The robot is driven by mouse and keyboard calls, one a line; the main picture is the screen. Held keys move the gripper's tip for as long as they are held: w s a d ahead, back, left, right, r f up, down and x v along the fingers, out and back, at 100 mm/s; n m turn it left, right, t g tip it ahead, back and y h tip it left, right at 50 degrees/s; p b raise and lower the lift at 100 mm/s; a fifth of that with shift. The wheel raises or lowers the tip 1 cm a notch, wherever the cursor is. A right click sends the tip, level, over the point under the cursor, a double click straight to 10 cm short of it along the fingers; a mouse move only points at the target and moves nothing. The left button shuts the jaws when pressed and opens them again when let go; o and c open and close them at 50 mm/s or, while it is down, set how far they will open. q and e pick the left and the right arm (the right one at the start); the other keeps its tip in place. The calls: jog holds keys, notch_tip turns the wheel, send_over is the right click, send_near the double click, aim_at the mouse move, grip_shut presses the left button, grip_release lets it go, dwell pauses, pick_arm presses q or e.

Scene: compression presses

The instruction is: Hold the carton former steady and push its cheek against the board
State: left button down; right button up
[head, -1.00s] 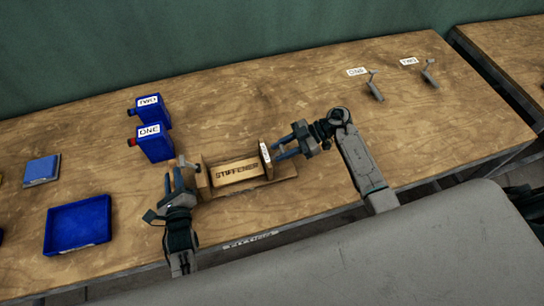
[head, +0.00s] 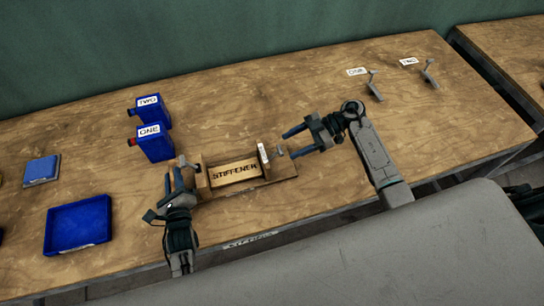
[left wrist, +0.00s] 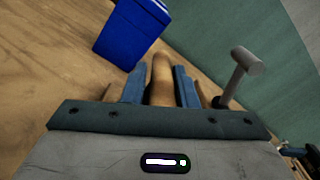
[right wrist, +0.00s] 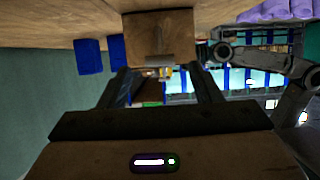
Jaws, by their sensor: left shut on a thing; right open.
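The wooden carton former (head: 280,178) lies near the table's front edge, with the board marked STIFFENER (head: 235,171) between its end walls. A grey knob (head: 281,152) sticks out on the cheek's right. My left gripper (head: 181,168) is shut on a wooden part (left wrist: 161,75) at the former's left end. My right gripper (head: 290,143) is open and empty, right of the cheek. In the right wrist view the wooden cheek (right wrist: 148,32) is ahead of its fingers.
Blue containers labelled ONE (head: 154,145) and TWO (head: 149,110) stand behind the former. A blue tray (head: 77,225) and a blue block (head: 42,170) lie at left. Grey cranks by labels ONE (head: 374,86) and TWO (head: 430,74) are at back right. The table between is clear.

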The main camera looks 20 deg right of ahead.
pick_arm(q)
jog(key=shift+s+f, duration=0.1)
jog(key=shift+f, duration=0.05)
pick_arm(e)
jog(key=v, duration=0.7)
pick_arm(q)
jog(key=c, duration=1.1)
grip_release()
jog(key=shift+a, duration=0.1)
pick_arm(e)
jog(key=shift+s, duration=0.1)
